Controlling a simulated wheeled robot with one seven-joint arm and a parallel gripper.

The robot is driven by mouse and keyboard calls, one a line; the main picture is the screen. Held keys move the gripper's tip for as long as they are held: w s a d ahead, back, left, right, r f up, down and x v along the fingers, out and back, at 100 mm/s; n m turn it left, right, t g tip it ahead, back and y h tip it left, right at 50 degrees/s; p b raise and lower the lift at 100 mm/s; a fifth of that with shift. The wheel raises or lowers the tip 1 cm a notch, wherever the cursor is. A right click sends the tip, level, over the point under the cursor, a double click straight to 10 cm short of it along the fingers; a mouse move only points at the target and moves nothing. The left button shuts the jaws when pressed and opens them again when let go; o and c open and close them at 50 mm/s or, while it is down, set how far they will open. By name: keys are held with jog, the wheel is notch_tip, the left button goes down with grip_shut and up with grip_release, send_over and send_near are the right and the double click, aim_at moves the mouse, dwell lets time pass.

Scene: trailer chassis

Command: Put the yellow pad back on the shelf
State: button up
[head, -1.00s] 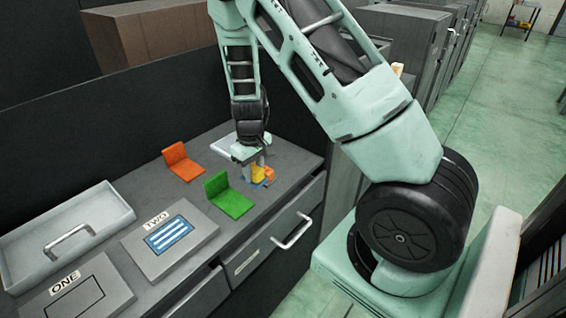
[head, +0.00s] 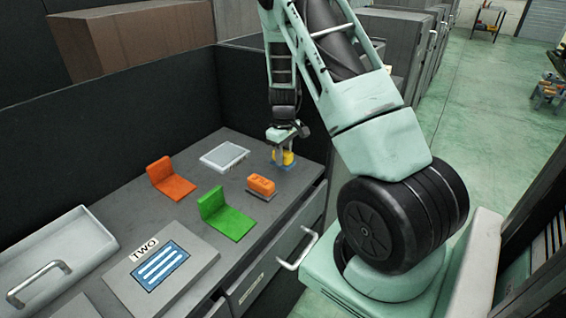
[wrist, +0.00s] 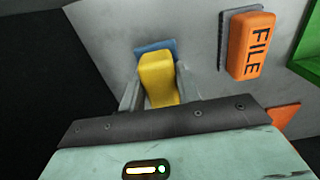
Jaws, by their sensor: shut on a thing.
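The yellow pad (head: 288,158) is between the fingers of my gripper (head: 283,156), over the far right end of the grey worktop (head: 137,173). In the wrist view the yellow pad (wrist: 158,78) sits between the two fingers of my gripper (wrist: 157,95), with a blue part (wrist: 155,48) at its far end. My gripper is shut on the pad. I cannot tell whether the pad touches the worktop. No shelf can be made out for certain.
An orange block marked FILE (wrist: 249,47) lies beside my gripper; it also shows in the head view (head: 262,186). A white-framed tray (head: 224,156), an orange bracket (head: 170,178) and a green bracket (head: 226,214) are on the worktop. A dark panel (head: 110,110) stands behind.

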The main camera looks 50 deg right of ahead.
jog(key=shift+f, duration=1.6)
jog(key=shift+f, duration=0.2)
jog(key=o, duration=0.9)
jog(key=shift+o, duration=0.2)
jog(key=shift+r, duration=0.15)
